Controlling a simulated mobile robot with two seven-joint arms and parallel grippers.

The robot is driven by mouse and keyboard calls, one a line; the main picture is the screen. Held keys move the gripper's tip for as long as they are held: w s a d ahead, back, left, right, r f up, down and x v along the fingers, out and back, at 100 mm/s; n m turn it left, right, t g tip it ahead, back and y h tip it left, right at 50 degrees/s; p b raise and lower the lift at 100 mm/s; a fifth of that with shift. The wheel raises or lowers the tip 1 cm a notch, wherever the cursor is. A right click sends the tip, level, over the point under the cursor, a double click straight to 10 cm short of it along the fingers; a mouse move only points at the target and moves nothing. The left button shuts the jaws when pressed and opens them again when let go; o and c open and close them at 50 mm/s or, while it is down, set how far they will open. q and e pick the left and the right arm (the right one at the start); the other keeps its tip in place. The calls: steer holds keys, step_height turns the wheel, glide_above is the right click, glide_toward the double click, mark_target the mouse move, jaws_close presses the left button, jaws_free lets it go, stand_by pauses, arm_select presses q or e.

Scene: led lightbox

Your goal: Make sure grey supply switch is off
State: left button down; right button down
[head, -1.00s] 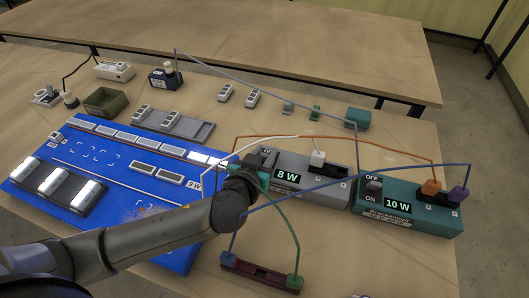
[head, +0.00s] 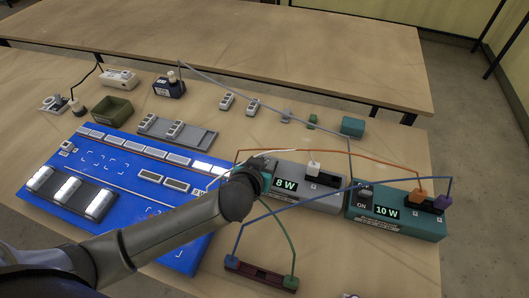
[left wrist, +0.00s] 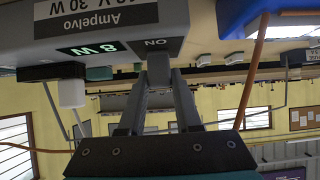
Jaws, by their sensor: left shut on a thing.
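The grey supply (head: 322,196) stands on the table and its green display reads 8 W. In the left wrist view the grey supply (left wrist: 100,22) appears upside down, with the labels "Ampelvo" and ON. My left gripper (head: 259,172) is at the left end of this supply, and my own wrist covers most of the switch area in the head view. In the left wrist view my left gripper (left wrist: 159,92) has its fingers closed around the grey switch (left wrist: 158,68), beside the ON label. The switch's exact position is hard to tell. My right gripper is out of view.
A teal supply (head: 385,226) reading 10 W stands right of the grey one. Orange, blue, white, grey and green wires arch around both supplies. A dark red block (head: 260,275) lies in front. The blue board (head: 120,205) lies left, under my arm.

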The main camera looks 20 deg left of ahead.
arm_select(q)
steer(key=shift+w+r+g+p, duration=0.25)
steer(key=shift+g+p, duration=0.65)
steer(key=shift+p, duration=1.1)
steer(key=shift+w+g+p, duration=0.35)
steer(key=shift+g+p, duration=0.55)
steer(key=shift+p, duration=1.05)
steer(key=shift+w+d+f+g+p, duration=0.1)
steer(key=shift+w+f+g+p, duration=0.15)
steer(key=shift+g+p, duration=0.65)
steer(key=shift+w+f+g+p, duration=0.15)
steer(key=shift+g+p, duration=0.4)
steer(key=shift+g, duration=0.05)
steer(key=shift+f, duration=0.1)
steer(key=c, duration=0.6)
jaws_free()
